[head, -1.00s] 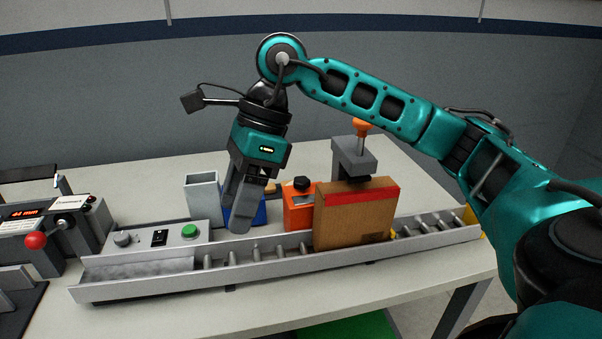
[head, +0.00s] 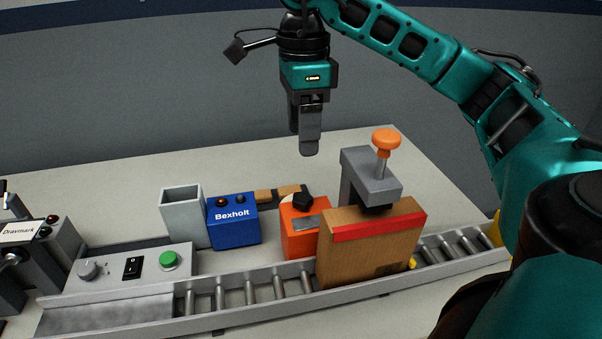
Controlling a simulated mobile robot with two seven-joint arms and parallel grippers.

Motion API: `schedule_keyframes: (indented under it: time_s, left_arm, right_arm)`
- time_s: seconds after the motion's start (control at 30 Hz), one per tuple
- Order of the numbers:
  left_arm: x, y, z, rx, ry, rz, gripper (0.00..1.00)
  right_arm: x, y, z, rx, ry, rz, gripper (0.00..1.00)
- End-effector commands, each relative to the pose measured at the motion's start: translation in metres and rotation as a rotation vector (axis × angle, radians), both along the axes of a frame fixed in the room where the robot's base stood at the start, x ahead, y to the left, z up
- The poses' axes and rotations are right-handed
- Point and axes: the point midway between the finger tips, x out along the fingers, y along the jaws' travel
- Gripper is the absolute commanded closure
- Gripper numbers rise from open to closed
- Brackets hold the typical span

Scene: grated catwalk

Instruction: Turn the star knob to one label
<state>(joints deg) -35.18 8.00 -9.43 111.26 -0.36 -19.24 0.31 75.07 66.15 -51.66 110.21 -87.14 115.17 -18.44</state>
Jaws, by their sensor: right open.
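The black star knob (head: 303,200) sits on top of an orange box (head: 297,235) behind the roller conveyor. My right gripper (head: 302,143) is open and empty. It points down and appears above the star knob, clear of it. My left gripper is not in view.
A blue Bexholt box (head: 233,224) and a grey open bin (head: 182,206) stand left of the orange box. A cardboard box (head: 368,248) stands on the roller conveyor (head: 240,309), beside a grey press with an orange handle (head: 387,139). The table's back is largely clear.

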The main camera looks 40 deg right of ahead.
Motion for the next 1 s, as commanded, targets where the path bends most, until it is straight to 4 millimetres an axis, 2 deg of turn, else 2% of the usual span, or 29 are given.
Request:
schedule_keyframes:
  time_s: [0.27,0.53,1.0]
  left_arm:
    - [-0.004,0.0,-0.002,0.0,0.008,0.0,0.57]
    - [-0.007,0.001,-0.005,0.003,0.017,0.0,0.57]
    - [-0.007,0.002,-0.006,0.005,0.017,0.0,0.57]
  right_arm:
    - [0.0,0.001,-0.005,0.0,0.001,0.002,0.37]
    - [-0.001,0.001,-0.027,0.002,0.005,0.001,0.37]
    - [-0.001,0.0,-0.109,0.0,0.004,-0.001,0.37]
